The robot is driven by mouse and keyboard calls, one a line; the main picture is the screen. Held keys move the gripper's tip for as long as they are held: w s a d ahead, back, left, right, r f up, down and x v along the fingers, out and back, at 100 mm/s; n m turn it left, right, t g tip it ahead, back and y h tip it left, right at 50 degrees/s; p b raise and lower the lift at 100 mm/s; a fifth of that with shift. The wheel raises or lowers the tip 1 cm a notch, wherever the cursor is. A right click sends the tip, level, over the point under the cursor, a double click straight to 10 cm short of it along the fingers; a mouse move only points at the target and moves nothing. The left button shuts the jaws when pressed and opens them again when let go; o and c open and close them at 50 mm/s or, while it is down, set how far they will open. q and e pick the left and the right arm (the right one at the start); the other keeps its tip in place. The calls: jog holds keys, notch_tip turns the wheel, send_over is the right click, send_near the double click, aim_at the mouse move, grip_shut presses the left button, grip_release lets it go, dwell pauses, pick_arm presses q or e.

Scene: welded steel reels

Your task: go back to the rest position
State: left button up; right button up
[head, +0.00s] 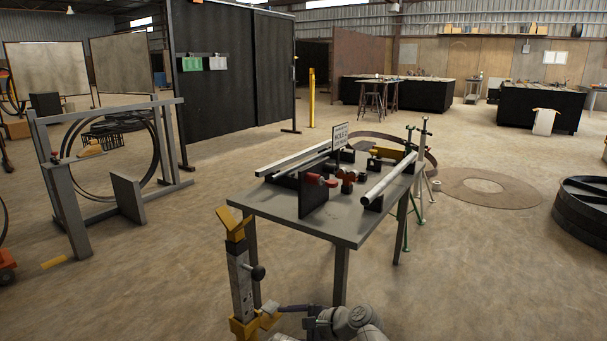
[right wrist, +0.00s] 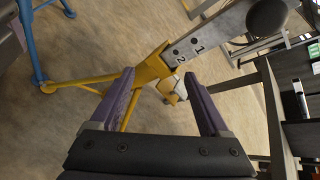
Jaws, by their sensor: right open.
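My right gripper (head: 279,321) reaches in from the bottom of the head view and points left towards a yellow and grey stand (head: 241,285). In the right wrist view the gripper (right wrist: 158,78) is open, with its two purple-sided fingers apart. The stand's grey post (right wrist: 205,40), marked 1 and 2, and its yellow collar (right wrist: 152,68) lie beyond the fingertips. A small pale and yellow part (right wrist: 173,88) of the stand shows in the gap between the fingers; I cannot tell whether it touches them. My left gripper is not in view.
A grey steel table (head: 345,226) with bars, clamps and a sign stands just beyond my right arm. The stand has a dark knob (head: 258,272). A grey frame with hoops (head: 113,150) stands at the left. Open floor lies between frame and table.

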jog(key=s+d+f+n+g+h, duration=0.2)
jog(key=s+d+f+n+h, duration=0.25)
jog(key=d, duration=0.25)
jog(key=s+d+f+n+g+h, duration=0.1)
jog(key=s+d+f+n+h, duration=0.2)
jog(key=d+n, duration=0.35)
jog(key=s+d+f+n+g+h, duration=0.2)
jog(key=s+d+f+n+h, duration=0.15)
jog(key=d, duration=0.45)
jog(key=s+a+n+h, duration=0.1)
jog(key=s+a+n, duration=0.35)
jog(key=a, duration=0.65)
notch_tip(320, 180, up, 33)
jog(key=s+p, duration=0.1)
jog(key=p, duration=3.2)
jog(key=shift+g, duration=0.4)
